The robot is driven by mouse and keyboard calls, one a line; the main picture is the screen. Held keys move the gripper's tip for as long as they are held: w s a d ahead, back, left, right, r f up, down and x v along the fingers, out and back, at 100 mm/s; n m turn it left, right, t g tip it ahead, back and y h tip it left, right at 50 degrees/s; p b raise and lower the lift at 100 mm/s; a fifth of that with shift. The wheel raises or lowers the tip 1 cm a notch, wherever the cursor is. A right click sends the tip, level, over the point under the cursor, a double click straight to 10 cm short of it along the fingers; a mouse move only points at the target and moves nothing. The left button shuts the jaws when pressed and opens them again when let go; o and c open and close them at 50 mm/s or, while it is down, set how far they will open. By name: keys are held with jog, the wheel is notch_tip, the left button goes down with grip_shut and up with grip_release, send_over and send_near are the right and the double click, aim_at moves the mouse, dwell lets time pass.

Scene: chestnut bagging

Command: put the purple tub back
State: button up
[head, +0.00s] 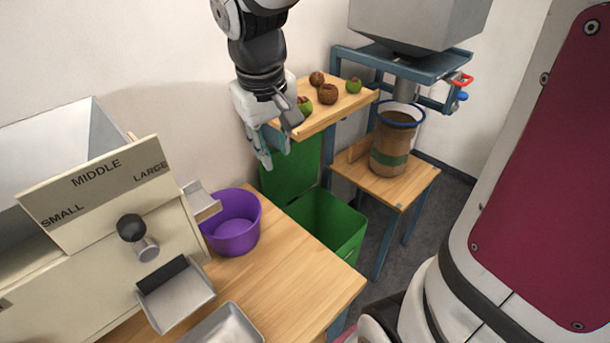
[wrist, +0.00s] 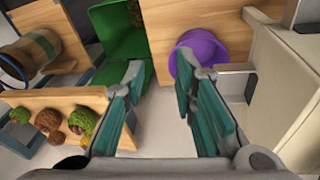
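The purple tub (head: 233,236) stands upright on the wooden table (head: 290,275), next to the cream sorting machine and close to its side chute. It looks empty. In the wrist view the purple tub (wrist: 205,50) shows beyond my right-hand finger, partly hidden by it. My gripper (head: 275,155) hangs in the air near the wall, behind and above the tub, beside the small shelf. In the wrist view my gripper (wrist: 165,100) has its two teal-padded fingers apart, with nothing between them.
The sorting machine (head: 110,215) has metal trays (head: 175,295) at its front. A green bin (head: 330,222) stands beyond the table edge. A shelf (head: 340,108) holds several brown and green chestnuts. A brown container (head: 395,140) stands on a stand under a hopper (head: 420,20).

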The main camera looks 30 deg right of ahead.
jog(key=s+a+r+t+y, duration=0.1)
jog(key=s+r, duration=0.3)
jog(key=s, duration=1.1)
jog(key=shift+s+a+r+t+y, duration=0.15)
jog(key=shift+s+a+t+y, duration=0.2)
jog(key=shift+a+t, duration=0.45)
jog(key=shift+d, duration=0.15)
